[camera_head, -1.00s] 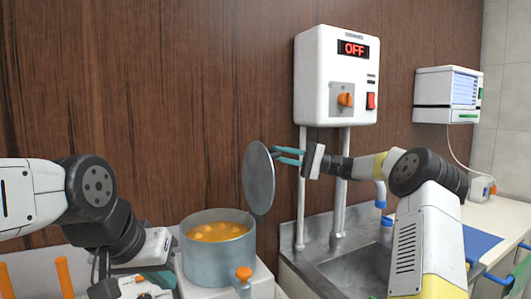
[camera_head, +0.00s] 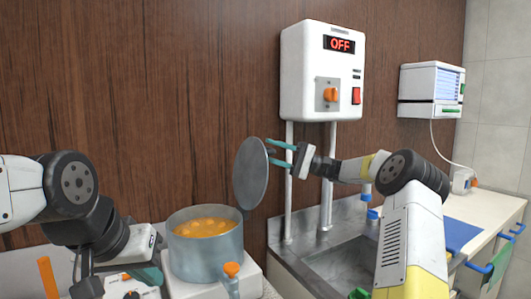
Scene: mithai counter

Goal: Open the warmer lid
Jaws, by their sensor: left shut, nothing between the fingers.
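The round grey warmer lid (camera_head: 251,173) stands nearly upright at the right rim of the grey pot (camera_head: 205,260). The pot is uncovered and shows orange food inside. My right gripper (camera_head: 278,154) is just right of the lid, its two teal fingers apart with a gap between them. Their tips reach the lid's edge and are partly hidden behind it, so contact is unclear. My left gripper (camera_head: 150,277) is low at the left of the pot, shut and empty, partly hidden by its own arm.
A white control box (camera_head: 322,75) reading OFF hangs on the wood wall above two pipes. A steel sink (camera_head: 345,262) lies right of the pot. An orange-topped tap-like part (camera_head: 231,270) stands before the pot. A white wall unit (camera_head: 431,90) hangs at right.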

